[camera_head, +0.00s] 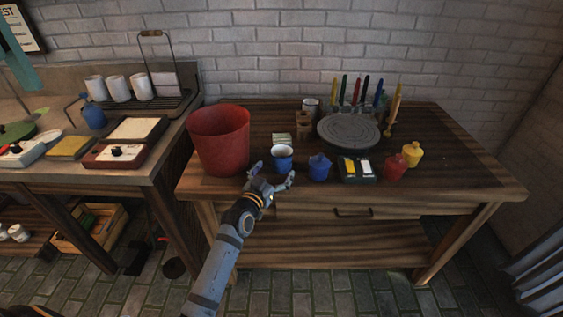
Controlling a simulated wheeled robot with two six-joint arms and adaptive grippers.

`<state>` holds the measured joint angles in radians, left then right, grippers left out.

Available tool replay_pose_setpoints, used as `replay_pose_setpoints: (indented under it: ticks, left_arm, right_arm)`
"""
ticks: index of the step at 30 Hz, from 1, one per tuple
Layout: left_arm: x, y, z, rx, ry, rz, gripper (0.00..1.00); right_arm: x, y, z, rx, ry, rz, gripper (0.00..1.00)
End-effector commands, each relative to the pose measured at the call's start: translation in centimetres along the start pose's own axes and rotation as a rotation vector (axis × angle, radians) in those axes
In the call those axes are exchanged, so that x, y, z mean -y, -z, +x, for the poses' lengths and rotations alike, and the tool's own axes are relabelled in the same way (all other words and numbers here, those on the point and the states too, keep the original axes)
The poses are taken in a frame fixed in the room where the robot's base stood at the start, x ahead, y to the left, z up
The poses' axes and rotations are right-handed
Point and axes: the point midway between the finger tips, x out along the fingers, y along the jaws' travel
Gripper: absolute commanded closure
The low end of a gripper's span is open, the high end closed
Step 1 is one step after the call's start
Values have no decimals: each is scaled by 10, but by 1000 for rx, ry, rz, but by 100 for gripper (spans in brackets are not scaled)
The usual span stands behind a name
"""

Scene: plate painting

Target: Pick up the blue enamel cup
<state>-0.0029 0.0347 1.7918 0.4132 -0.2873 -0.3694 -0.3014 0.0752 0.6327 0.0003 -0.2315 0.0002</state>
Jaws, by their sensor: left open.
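The blue enamel cup (282,162) stands upright on the wooden table, with a pale inside, near the front edge. My left gripper (273,176) is open and just in front of the cup, its two fingers spread to the left and right of the cup's lower part. I cannot tell whether the fingers touch it. My right gripper is out of view.
A red bucket (219,143) stands close on the left of the cup, and a blue pot (319,168) close on the right. A paint box (357,170), red bottle (395,168), yellow bottle (412,154) and round grey turntable (348,131) stand further right.

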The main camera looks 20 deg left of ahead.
Motion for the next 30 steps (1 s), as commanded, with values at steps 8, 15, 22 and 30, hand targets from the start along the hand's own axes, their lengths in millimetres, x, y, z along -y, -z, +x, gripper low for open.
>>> replay_pose_setpoints:
  ticks: [8,15,22,30]
  left_arm:
    - [0,-1,30,0,0,-1,8]
    - [0,-1,30,0,0,-1,18]
    - [0,-1,30,0,0,-1,50]
    - [0,0,30,-2,0,0,74]
  right_arm:
    - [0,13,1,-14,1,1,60]
    - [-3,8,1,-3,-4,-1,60]
    - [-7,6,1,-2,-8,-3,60]
    - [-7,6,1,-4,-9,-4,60]
